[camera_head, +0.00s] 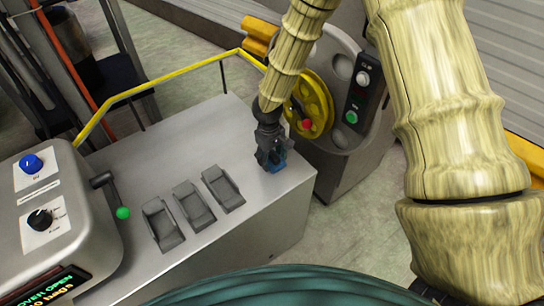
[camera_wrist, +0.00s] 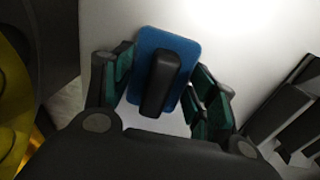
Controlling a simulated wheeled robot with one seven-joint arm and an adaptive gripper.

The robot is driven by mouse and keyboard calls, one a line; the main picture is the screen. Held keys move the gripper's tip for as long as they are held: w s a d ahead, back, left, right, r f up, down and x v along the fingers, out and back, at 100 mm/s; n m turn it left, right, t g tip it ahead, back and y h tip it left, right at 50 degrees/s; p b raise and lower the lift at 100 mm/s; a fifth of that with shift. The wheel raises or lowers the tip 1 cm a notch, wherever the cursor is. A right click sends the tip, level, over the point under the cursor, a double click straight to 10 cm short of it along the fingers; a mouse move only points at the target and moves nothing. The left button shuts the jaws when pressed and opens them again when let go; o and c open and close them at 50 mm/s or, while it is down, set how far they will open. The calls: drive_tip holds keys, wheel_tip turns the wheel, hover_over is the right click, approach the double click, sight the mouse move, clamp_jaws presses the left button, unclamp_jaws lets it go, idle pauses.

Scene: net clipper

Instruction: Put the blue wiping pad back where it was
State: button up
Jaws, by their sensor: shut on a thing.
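The blue wiping pad (camera_wrist: 184,52) has a black handle (camera_wrist: 160,84) on top and shows between the fingers in the wrist view. My gripper (camera_wrist: 164,82) is shut on it, with a dark green finger pad at each side. The pad is on or just above the tabletop; I cannot tell which.
Several grey holders (camera_head: 186,207) stand in a row on the tabletop (camera_head: 150,160), left of my gripper. A box with a blue button (camera_head: 32,163) and a green-tipped lever (camera_head: 122,213) is at left. A yellow handwheel (camera_head: 313,103) on a grey machine stands close behind my gripper. A yellow rail (camera_head: 175,78) runs along the back.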

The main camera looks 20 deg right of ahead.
sight(270, 155)
drive_tip(key=shift+f, duration=0.15)
drive_tip(key=o, duration=1.1)
drive_tip(key=shift+o, duration=0.2)
wheel_tip(270, 155, up, 12)
drive_tip(key=shift+s+a+b, duration=0.15)
drive_tip(key=shift+a+b, duration=0.25)
